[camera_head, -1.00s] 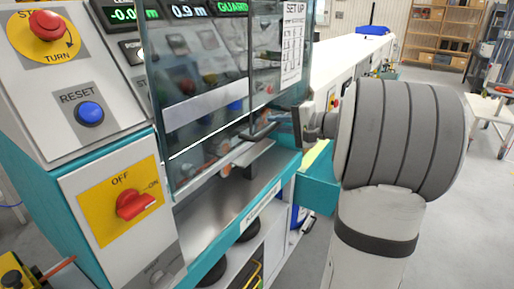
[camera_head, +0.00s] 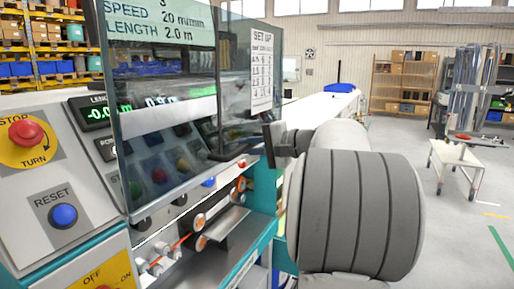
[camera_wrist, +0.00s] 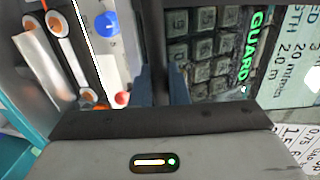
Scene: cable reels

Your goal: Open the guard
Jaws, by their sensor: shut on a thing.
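The guard (camera_head: 165,118) is a clear, tinted panel with a pale band across it, in front of the machine's control displays. Its lower edge stands raised above the rollers, leaving a gap beneath. A dark handle bar (camera_head: 232,154) runs along its lower right part. My gripper (camera_head: 270,143) is at the right end of this bar, shut on the handle; my wrist partly hides the hold.
Orange-and-white rollers (camera_head: 200,222) show below the guard. The control panel at left has a red stop knob (camera_head: 27,132) and a blue reset button (camera_head: 63,215). A set-up sheet (camera_head: 261,70) hangs at the guard's right. A white trolley (camera_head: 462,158) stands on open floor at right.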

